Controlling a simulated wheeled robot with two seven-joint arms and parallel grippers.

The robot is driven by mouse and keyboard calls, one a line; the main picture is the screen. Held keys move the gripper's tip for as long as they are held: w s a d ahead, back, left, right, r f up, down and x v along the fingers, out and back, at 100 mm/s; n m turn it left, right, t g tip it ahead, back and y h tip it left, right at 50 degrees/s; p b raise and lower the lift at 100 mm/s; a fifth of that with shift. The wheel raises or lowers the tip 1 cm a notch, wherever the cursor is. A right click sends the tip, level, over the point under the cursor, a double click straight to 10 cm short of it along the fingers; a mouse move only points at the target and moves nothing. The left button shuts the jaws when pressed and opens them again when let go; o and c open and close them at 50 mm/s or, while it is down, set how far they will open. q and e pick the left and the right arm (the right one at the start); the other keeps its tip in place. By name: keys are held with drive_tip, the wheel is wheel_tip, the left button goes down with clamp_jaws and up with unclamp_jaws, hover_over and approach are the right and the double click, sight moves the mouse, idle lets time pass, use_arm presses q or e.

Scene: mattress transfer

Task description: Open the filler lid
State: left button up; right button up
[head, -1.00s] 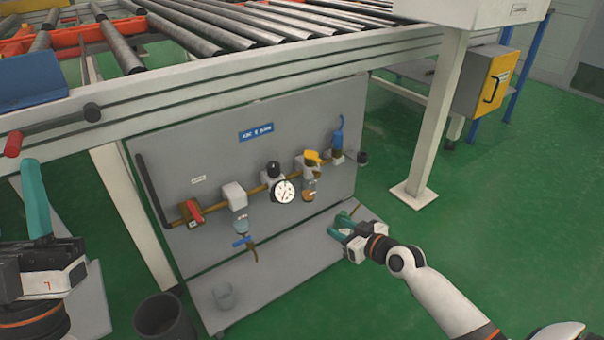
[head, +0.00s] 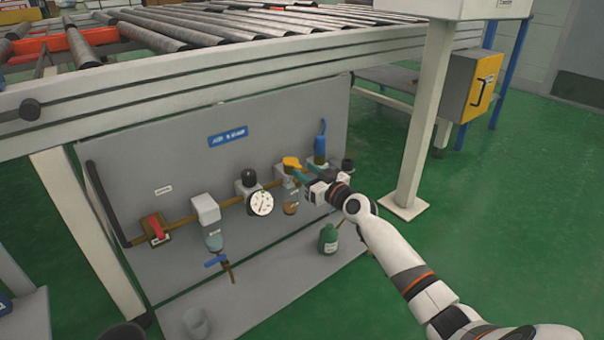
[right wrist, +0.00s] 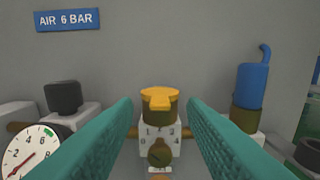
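The yellow filler lid (head: 291,162) sits on top of a unit on the brass air line. In the right wrist view the lid (right wrist: 160,96) lies flat on a dark brass neck above a white block. My right gripper (head: 303,174) is beside the lid, with its teal fingers pointing at it. In the right wrist view the gripper (right wrist: 160,103) is open, with one finger on each side of the lid and gaps on both sides. The amber bowl (head: 291,207) hangs below the unit.
A pressure gauge (head: 260,203) is left of the lid, and a blue fitting (head: 320,142) is close on its right. A green bottle (head: 328,239) and a clear cup (head: 196,323) stand on the lower shelf. The roller conveyor (head: 230,68) overhangs the panel.

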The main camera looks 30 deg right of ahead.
sight(293, 163)
drive_tip(key=shift+w+a+b, duration=0.1)
drive_tip(key=shift+w+b, duration=0.2)
drive_tip(key=shift+w, duration=0.95)
drive_tip(key=shift+c, duration=0.6)
clamp_jaws()
